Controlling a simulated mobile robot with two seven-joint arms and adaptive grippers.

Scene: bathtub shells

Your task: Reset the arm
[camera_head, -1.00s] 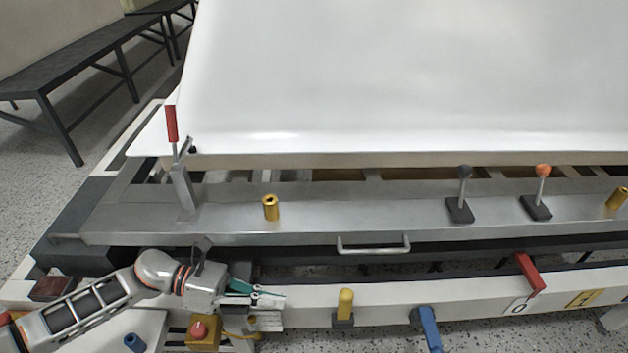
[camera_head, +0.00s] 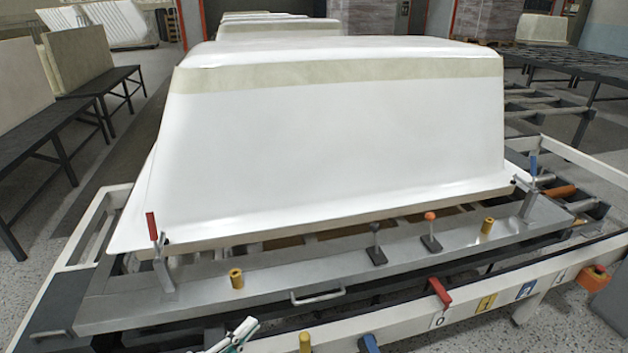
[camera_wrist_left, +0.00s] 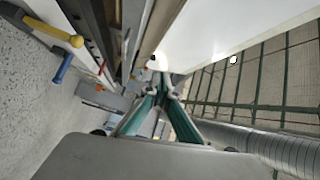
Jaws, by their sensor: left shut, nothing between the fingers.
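My left gripper (camera_head: 238,335) shows at the bottom edge of the head view, with only its green-sided fingers in the frame. In the left wrist view its fingers (camera_wrist_left: 160,84) come together, shut and empty. The gripper is in front of the steel fixture plate, left of a yellow knob (camera_head: 305,343) and a blue handle (camera_head: 369,344). Most of the left arm is outside the head view. My right arm and gripper do not show.
A white bathtub shell (camera_head: 330,140) lies upturned on the frame. The steel plate (camera_head: 200,300) carries a red-handled clamp (camera_head: 153,227), black (camera_head: 375,228) and orange (camera_head: 430,216) knobbed levers, and a handle. Dark benches (camera_head: 80,90) stand at left. A red lever (camera_head: 440,291) is on the front rail.

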